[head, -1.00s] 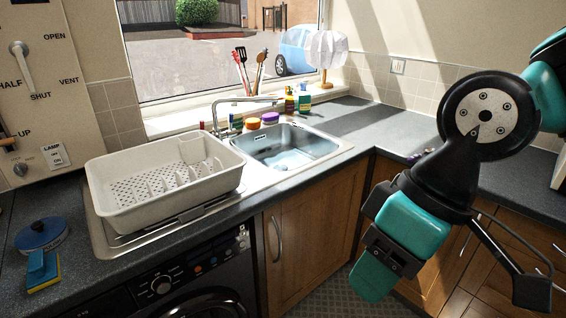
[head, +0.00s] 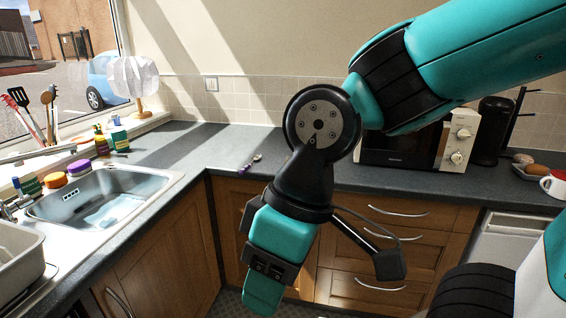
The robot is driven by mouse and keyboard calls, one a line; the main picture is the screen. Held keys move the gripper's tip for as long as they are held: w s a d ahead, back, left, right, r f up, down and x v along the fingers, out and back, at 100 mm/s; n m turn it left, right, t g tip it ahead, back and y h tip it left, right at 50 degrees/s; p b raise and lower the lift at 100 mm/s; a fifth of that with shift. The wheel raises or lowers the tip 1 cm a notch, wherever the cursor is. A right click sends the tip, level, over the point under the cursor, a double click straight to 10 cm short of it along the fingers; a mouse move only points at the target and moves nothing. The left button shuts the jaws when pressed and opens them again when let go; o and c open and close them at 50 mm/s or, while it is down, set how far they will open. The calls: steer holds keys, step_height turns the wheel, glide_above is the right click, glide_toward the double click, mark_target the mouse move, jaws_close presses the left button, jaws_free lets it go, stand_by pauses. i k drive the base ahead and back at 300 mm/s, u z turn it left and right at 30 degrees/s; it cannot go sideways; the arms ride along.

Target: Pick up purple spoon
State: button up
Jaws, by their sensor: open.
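A small spoon with a purple handle (head: 244,167) lies on the dark grey countertop (head: 200,150) in the corner, between the sink and the microwave. Its bowl end points up and right, toward the tiled wall. My gripper (head: 263,290) hangs pointing down in front of the wooden drawers, lower and nearer than the spoon. It is open, and no object shows in it.
Jars and bottles (head: 80,168) stand behind the sink, with a lamp (head: 133,80) nearby. A microwave (head: 420,145) stands behind my arm. The counter around the spoon is clear.

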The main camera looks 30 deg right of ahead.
mark_target(255, 158)
steer(key=i, duration=1.8)
steer(key=z, duration=0.9)
steer(key=i, duration=0.35)
steer(key=z, duration=0.3)
